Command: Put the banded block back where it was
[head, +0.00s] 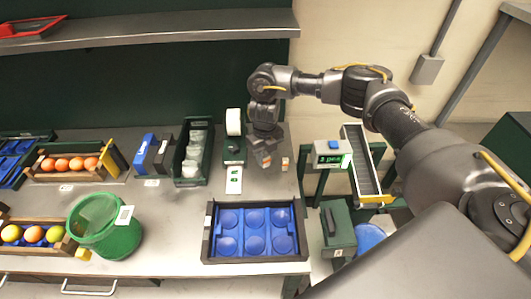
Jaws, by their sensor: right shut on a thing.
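My right gripper (264,154) points down over the right part of the table, beside the scale-like green device. It is shut on a small pale block with orange (266,162), which I take to be the banded block; the fingers hide much of it, and I cannot tell whether it touches the table. A similar small white and orange piece (284,163) stands just right of the gripper, near the table's right edge. My left gripper is not in view.
A blue tray with round hollows (254,204) lies in front of the gripper. A green bin (189,178) with pale packets, a green bucket (118,240) and fruit crates stand to the left. A display box (327,147) and chute (374,199) are off the table's right edge.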

